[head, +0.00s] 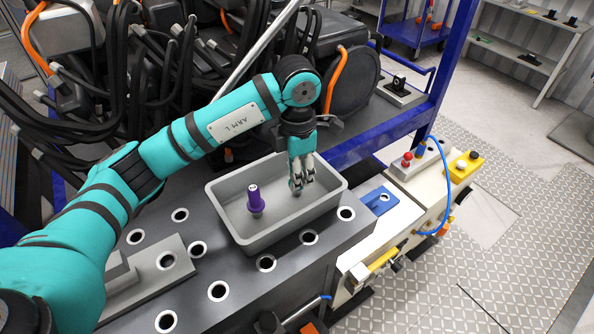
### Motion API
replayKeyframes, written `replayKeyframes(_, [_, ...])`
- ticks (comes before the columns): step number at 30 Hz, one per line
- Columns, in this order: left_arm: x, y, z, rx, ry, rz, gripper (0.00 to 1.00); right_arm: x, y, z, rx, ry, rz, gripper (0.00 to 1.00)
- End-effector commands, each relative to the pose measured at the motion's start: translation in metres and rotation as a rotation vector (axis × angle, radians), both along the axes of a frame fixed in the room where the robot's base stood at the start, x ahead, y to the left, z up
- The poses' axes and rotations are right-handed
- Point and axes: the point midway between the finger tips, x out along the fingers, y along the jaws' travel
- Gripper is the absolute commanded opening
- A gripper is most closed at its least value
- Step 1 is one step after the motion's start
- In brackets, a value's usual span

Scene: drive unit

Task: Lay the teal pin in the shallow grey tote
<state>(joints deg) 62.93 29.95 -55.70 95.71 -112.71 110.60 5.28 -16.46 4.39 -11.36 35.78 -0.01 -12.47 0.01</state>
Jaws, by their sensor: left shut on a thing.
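The shallow grey tote (240,239) stands on a dark steel bench with round holes. A purple pin (256,200) stands upright inside it, left of the middle. My left gripper (297,188) points down over the right part of the tote, its fingertips low, near the floor of the tote. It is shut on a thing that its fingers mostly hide. No teal pin shows clearly anywhere else, so I take the held thing to be the teal pin. Whether it touches the tote floor I cannot tell. My right gripper is out of view.
A grey stepped block (165,262) lies on the bench (222,318) at the left. A blue plate (379,200) and a cream box with coloured knobs (417,173) are right of the tote. A blue frame post (452,70) and dark cables stand behind.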

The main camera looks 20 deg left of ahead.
Motion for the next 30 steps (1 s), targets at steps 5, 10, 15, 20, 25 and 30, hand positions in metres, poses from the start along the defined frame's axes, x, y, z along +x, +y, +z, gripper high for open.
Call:
replayKeyframes(5, [0.000, 0.000, -0.002, 0.000, 0.000, 0.000, 0.35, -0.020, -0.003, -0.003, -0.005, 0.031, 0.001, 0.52])
replayKeyframes(10, [0.000, 0.000, -0.002, 0.000, 0.000, 0.001, 0.46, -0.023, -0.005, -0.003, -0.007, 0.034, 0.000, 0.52])
replayKeyframes(15, [0.000, 0.000, -0.001, 0.000, 0.000, 0.000, 0.46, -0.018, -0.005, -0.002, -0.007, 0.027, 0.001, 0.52])
replayKeyframes(20, [0.001, 0.000, 0.009, -0.002, -0.004, 0.001, 0.46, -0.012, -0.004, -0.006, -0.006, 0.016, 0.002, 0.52])
replayKeyframes(25, [0.002, 0.000, 0.043, 0.000, -0.008, 0.000, 0.46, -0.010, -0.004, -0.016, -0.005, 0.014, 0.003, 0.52])
replayKeyframes(30, [0.001, 0.001, 0.080, 0.002, -0.007, 0.003, 0.46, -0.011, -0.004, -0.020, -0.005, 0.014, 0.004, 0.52])
